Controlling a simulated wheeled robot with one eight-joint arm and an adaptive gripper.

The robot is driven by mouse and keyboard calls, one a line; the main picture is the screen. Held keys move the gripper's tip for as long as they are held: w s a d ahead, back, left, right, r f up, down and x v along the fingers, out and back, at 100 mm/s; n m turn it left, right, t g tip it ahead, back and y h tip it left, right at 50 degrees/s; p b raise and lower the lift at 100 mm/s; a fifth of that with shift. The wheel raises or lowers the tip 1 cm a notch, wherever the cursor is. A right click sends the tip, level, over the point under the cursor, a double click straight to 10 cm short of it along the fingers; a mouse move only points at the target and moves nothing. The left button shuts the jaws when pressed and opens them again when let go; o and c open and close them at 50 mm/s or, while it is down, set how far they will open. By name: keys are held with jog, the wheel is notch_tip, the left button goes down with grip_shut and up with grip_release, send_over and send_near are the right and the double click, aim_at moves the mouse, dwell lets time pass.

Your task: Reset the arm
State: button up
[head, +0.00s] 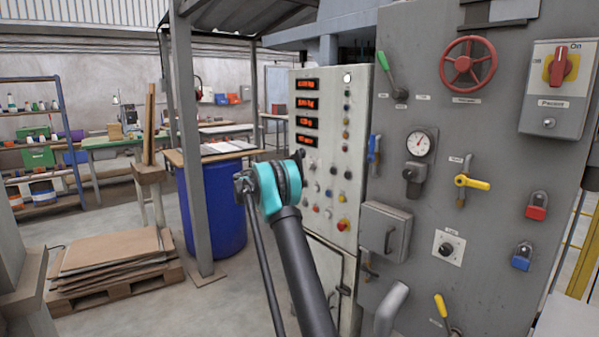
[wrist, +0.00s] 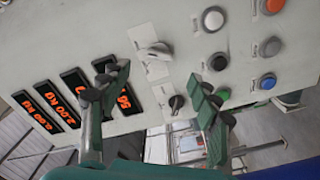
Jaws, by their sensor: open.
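My arm (head: 297,250) rises from the bottom of the head view to a teal joint (head: 270,187) in front of the light control cabinet (head: 350,150). My gripper (wrist: 158,88) shows in the wrist view, with its two dark green fingers apart and nothing between them. The cabinet's panel lies beyond the fingers, tilted in this view. A black selector knob (wrist: 177,102) and a white selector knob (wrist: 158,50) appear in the gap between the fingers. I cannot tell whether the fingers touch the panel.
The grey machine panel (head: 460,130) on the right carries a red handwheel (head: 468,64), a yellow-handled valve (head: 472,183), levers and padlocks. A metal post (head: 187,140), a blue barrel (head: 212,210) and a pallet of cardboard (head: 110,265) stand left.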

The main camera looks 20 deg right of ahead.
jog(key=shift+s+a, duration=0.25)
jog(key=shift+a, duration=0.45)
jog(key=s+f+g+y, duration=0.1)
jog(key=s+f+y, duration=0.25)
jog(key=s, duration=0.95)
jog(key=s+a+f+y, duration=0.4)
jog(key=s+a+f, duration=0.2)
jog(key=s, duration=1)
jog(key=s+a+f+n+y, duration=0.1)
jog(key=s+a+f+y, duration=0.4)
jog(key=s, duration=1.1)
jog(key=s+a+f+n+g+y, duration=0.1)
jog(key=s+a+f+y, duration=0.3)
jog(key=s, duration=1.2)
notch_tip(320, 180, down, 6)
jog(key=a, duration=0.3)
